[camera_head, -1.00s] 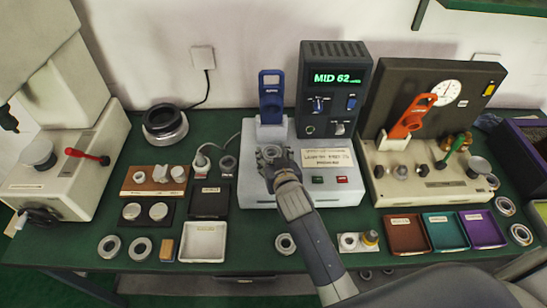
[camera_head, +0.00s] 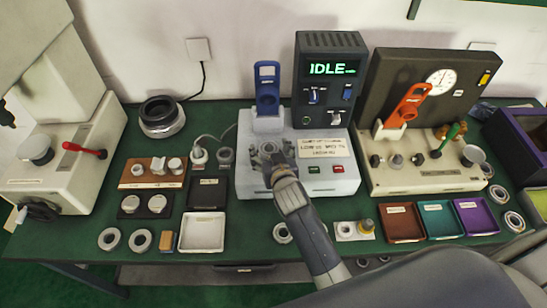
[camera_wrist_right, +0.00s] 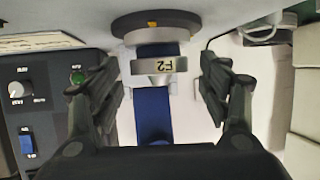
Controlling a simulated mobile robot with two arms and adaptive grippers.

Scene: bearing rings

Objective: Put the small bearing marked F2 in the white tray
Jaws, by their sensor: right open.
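The small bearing marked F2 (camera_wrist_right: 160,66) shows in the right wrist view as a metal ring at the machine's mount, in front of a blue part. My right gripper (camera_wrist_right: 160,90) is open, with one finger on each side of the ring and gaps between. In the head view the right gripper (camera_head: 270,156) is over the front of the white machine (camera_head: 330,180), and the ring is mostly hidden there. The white tray (camera_head: 202,246) lies empty at the front of the bench, left of that machine. My left gripper is not in view.
The dark display box (camera_head: 330,85) reads IDLE. A black tray (camera_head: 208,194) lies behind the white tray. Loose rings (camera_head: 140,240) and a small wooden block (camera_head: 167,241) lie left of it. Brown, teal and purple trays (camera_head: 478,217) lie to the right.

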